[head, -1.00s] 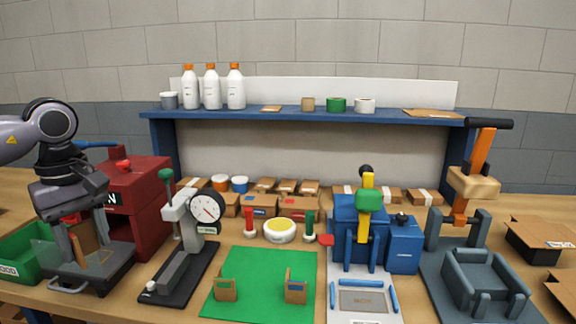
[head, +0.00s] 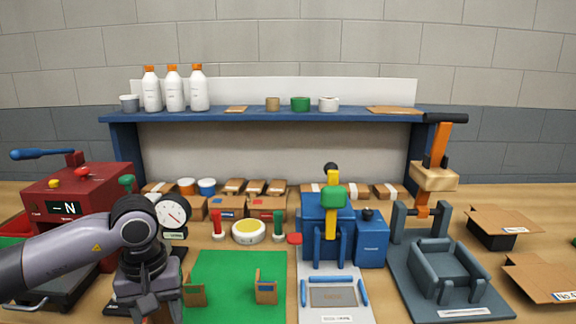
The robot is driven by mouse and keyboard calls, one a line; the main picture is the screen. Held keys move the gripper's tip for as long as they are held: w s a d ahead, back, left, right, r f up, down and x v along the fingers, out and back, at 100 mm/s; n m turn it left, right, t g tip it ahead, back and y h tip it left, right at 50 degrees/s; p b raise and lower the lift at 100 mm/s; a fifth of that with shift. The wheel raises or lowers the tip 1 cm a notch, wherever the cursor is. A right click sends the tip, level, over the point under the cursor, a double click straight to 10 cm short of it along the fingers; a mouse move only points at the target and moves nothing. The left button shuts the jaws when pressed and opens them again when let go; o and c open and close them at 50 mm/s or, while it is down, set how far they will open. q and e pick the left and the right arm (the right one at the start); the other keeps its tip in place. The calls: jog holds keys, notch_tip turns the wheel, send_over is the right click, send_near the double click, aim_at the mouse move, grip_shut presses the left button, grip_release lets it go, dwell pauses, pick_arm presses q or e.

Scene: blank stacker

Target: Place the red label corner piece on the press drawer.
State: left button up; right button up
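The red press (head: 82,190) stands at the left, with a dark grey drawer (head: 72,292) low at its front. My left arm crosses in front of the drawer and hides most of it. My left gripper (head: 152,312) points down at the bottom edge, between the drawer and the green mat (head: 230,270). Its fingertips are cut off, and a bit of brown shows at them, too little to identify. Two brown corner pieces stand on the mat, one at left (head: 195,291) and one at right (head: 266,287), the right one with a blue label. No red label shows on a corner piece. My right gripper is out of view.
A dial gauge stand (head: 172,214) is partly behind my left arm. A blue press (head: 325,235) and a dark grey fixture (head: 447,275) stand to the right. A blue shelf (head: 275,114) with bottles and tape rolls spans the back.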

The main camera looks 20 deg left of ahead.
pick_arm(q)
jog(key=w+d+f+m, duration=0.1)
jog(key=w+d+m, duration=0.1)
jog(key=d+m, duration=0.5)
jog(key=d, duration=0.5)
jog(key=shift+w+d+f, duration=0.2)
jog(key=shift+w+d, duration=0.15)
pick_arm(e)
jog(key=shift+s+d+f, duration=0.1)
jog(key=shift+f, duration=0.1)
